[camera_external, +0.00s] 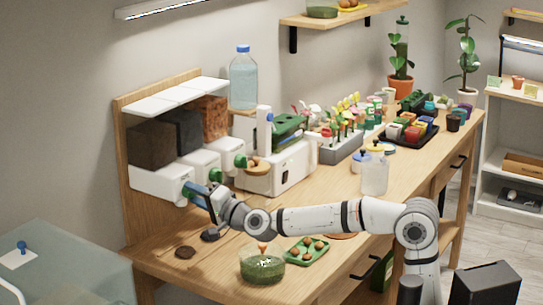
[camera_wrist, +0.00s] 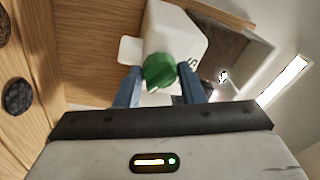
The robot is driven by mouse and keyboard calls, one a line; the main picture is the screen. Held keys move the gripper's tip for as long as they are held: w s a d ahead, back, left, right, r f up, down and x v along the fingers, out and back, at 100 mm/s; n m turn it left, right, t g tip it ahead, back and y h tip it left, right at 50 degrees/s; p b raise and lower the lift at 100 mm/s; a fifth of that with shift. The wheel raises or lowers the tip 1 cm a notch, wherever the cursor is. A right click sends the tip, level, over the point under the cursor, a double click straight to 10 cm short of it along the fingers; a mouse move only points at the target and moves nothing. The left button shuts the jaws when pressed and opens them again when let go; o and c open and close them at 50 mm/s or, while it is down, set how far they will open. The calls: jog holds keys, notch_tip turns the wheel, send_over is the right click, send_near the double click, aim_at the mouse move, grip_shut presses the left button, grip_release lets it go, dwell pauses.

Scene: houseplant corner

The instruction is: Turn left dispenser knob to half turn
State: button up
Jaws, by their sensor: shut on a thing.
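The left dispenser (camera_external: 155,184) is a white housing under a bin of dark brown material on the wooden backboard. Its green knob (camera_wrist: 160,72) faces the wrist camera, between the two blue fingers. My gripper (camera_external: 196,195) reaches it from the right, and its fingers (camera_wrist: 159,86) are shut on the knob. In the external view the knob shows only as a sliver of green behind the fingers. A small dark mark shows on the knob's lower edge in the wrist view. I cannot tell its turn angle for sure.
Two more dispensers (camera_external: 205,162) with green knobs stand close to the right. Dark round saucers (camera_external: 185,252) lie on the bench below.

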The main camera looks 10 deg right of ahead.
jog(key=m, duration=0.5)
jog(key=m+h, duration=0.1)
jog(key=m, duration=0.5)
jog(key=shift+r+h+b, duration=0.2)
jog(key=shift+h+b, duration=0.1)
jog(key=shift+b, duration=0.1)
jog(key=shift+m, duration=0.5)
jog(key=o, duration=1)
jog(key=shift+s, duration=0.15)
jog(key=p+v, duration=0.1)
jog(key=v, duration=0.6)
jog(key=shift+s+d, duration=0.2)
